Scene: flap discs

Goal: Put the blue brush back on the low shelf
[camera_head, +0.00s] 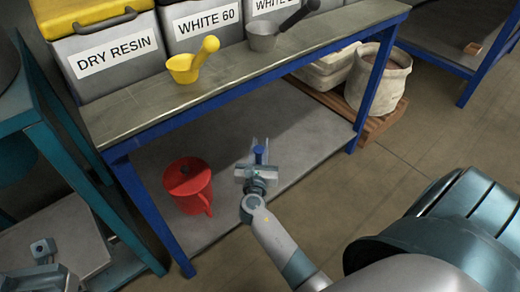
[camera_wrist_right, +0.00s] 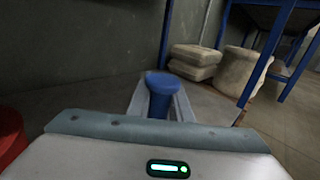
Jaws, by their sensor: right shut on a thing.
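My right gripper (camera_head: 259,150) is shut on the blue brush (camera_head: 259,155). In the right wrist view the brush (camera_wrist_right: 159,96) shows as a blue, round-topped piece between the fingers; its lower part is hidden. The grey low shelf (camera_head: 300,120) lies under the blue-framed bench. In the head view the gripper is over the shelf's front part; I cannot tell whether the brush touches the shelf. What looks like part of my left gripper (camera_head: 42,252) shows at the lower left edge; its fingers are not clear.
A red jug (camera_head: 187,186) stands on the low shelf, left of my right gripper. A yellow scoop (camera_head: 190,66) and a grey scoop (camera_head: 265,40) lie on the bench top before labelled bins. Blue legs bound the shelf. A pale sack (camera_head: 382,80) stands to the right.

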